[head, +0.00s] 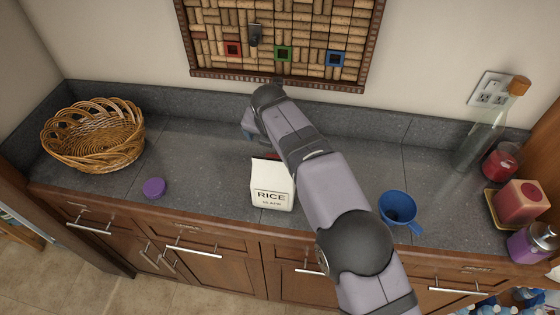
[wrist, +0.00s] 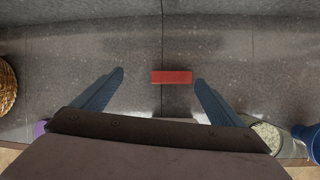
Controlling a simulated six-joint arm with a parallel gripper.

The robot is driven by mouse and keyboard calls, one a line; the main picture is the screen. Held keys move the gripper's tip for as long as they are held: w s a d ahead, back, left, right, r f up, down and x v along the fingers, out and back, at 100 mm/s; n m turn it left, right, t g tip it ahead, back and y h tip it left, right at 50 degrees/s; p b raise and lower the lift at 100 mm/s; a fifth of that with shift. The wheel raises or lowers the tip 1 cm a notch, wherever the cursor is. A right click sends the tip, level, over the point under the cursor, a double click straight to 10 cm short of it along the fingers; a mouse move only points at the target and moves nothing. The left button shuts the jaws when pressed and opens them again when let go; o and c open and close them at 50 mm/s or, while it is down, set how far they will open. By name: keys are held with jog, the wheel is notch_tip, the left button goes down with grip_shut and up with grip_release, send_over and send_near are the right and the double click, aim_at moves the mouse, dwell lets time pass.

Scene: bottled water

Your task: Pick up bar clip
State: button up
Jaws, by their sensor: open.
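The bar clip looks to be the small red bar (wrist: 172,77) lying flat on the grey counter in the wrist view. In the head view only a sliver of red shows behind the top of the rice bag, and the rest is hidden. My gripper (wrist: 159,78) is open and empty. In the wrist view its two blue fingers are spread to the left and right of the red bar, with the bar closer to the right fingertip. I cannot tell the height of the fingertips above the counter. In the head view my gripper (head: 251,127) is partly hidden by my arm.
A blue cup (head: 397,208) is right, a purple lid (head: 154,187) and wicker basket (head: 93,137) left. A cork board (head: 300,45) hangs behind.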

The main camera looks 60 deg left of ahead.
jog(key=f, duration=0.1)
jog(key=f+n, duration=0.1)
jog(key=w+d+f+h+p, duration=0.1)
jog(key=shift+d+n, duration=0.1)
jog(key=shift+n, duration=0.3)
jog(key=shift+f+p, duration=0.4)
jog(key=shift+p, duration=0.25)
jog(key=shift+p+x, duration=0.9)
jog(key=shift+x, duration=1.2)
jog(key=shift+d, duration=0.1)
jog(key=c, duration=1.1)
